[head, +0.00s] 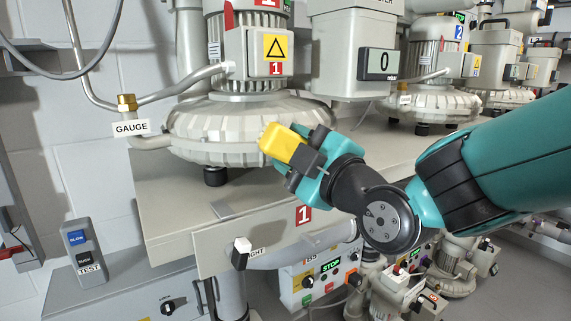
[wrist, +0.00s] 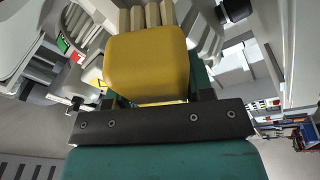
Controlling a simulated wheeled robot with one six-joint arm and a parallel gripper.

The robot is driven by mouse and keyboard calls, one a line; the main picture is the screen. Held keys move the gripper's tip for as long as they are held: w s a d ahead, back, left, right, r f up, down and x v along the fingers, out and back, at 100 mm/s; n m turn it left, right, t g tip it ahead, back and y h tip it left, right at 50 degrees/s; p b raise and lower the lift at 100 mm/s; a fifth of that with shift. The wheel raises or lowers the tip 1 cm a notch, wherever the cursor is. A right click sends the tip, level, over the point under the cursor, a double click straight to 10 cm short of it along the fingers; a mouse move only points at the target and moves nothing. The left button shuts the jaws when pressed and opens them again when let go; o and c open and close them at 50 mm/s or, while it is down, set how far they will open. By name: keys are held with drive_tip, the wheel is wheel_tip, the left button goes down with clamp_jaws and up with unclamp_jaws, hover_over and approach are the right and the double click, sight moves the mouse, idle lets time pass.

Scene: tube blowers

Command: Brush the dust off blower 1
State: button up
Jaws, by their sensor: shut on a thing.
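Blower 1 (head: 215,130) is the pale, round ribbed casing with a finned motor above it, marked by a red 1 and a yellow warning label. It stands on a beige bench with dark feet below it. My gripper (head: 308,158) is shut on a yellow block-shaped brush (head: 284,146), at the casing's right front. The brush overlaps the casing in the head view; whether they touch is unclear. In the wrist view the brush (wrist: 146,62) fills the middle, with pale casing ribs (wrist: 150,15) just beyond it. Bristles and dust cannot be made out clearly.
Blower 2 (head: 432,103) stands farther right. A pipe with a brass fitting and GAUGE tag (head: 131,127) is at left. A blow/suck test switch (head: 83,250) stands lower left.

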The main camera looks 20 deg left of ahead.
drive_tip(key=shift+w+d+b, duration=0.7)
drive_tip(key=shift+d+b, duration=0.15)
drive_tip(key=shift+b, duration=0.3)
drive_tip(key=shift+f+b, duration=0.1)
drive_tip(key=shift+b, duration=0.35)
